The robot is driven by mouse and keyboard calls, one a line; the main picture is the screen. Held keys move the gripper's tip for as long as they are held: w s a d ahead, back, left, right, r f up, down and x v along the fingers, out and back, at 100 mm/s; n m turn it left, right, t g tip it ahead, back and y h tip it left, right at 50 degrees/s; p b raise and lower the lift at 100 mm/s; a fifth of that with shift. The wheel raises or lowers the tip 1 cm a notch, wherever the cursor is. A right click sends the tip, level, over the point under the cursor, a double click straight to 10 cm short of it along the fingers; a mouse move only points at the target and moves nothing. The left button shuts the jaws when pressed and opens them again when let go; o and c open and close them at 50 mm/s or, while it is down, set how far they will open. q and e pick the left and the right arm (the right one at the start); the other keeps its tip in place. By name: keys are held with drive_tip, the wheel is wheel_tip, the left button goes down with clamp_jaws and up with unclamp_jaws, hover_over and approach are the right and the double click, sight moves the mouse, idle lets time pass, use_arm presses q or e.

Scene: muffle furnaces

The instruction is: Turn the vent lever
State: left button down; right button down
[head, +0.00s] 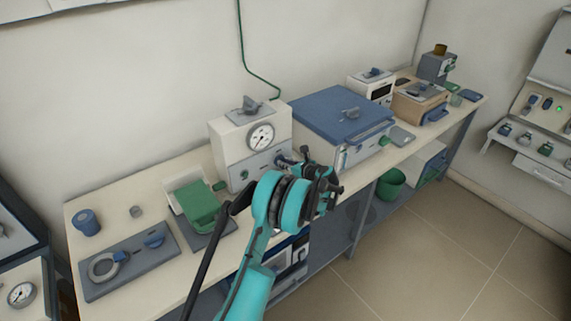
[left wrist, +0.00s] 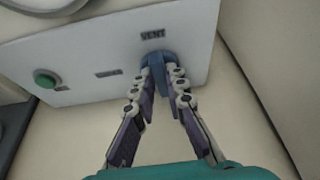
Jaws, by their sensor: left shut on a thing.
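The blue vent lever (left wrist: 160,62) sits on a light grey panel (left wrist: 95,65), just under the printed word VENT, and points down in the left wrist view. My left gripper (left wrist: 161,80) has its jointed fingers closed on both sides of the lever. In the head view, my left gripper (head: 300,160) is at the lower right of the white instrument box (head: 228,142) with a round dial gauge (head: 261,137). My teal wrist and gripper hide part of the panel there, and the lever is hard to make out. My right gripper is not in view.
A green button (left wrist: 46,78) is on the same panel, to the left. On the bench, a blue-lidded box (head: 340,108) stands right of the instrument and a green block (head: 195,203) left. A grey plate (head: 130,268) with a ring lies further left. A green bin (head: 390,184) sits below.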

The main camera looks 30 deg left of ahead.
use_arm(q)
drive_tip(key=n+t, duration=0.1)
drive_tip(key=n+b, duration=0.1)
drive_tip(key=n+t+b, duration=0.1)
drive_tip(key=shift+s+a+f+n+t+h, duration=0.15)
drive_tip(key=shift+s+f+n+t+h, duration=0.15)
drive_tip(key=shift+s+n+h, duration=0.1)
drive_tip(key=n+t+b, duration=0.2)
drive_tip(key=n, duration=0.1)
drive_tip(key=n+b, duration=0.1)
drive_tip(key=shift+s+a+f+n+t+b, duration=0.1)
drive_tip(key=shift+s+f+n+t+b, duration=0.2)
drive_tip(key=shift+t+b, duration=0.1)
drive_tip(key=shift+f+n+t+b, duration=0.1)
drive_tip(key=shift+n+t+b, duration=0.2)
drive_tip(key=shift+n, duration=0.8)
drive_tip(key=shift+f+n+t+y, duration=0.15)
drive_tip(key=shift+n+t+y, duration=0.45)
drive_tip(key=shift+n, duration=0.6)
drive_tip(key=c, duration=1.5)
unclamp_jaws()
drive_tip(key=shift+c, duration=0.2)
drive_tip(key=shift+s, duration=0.1)
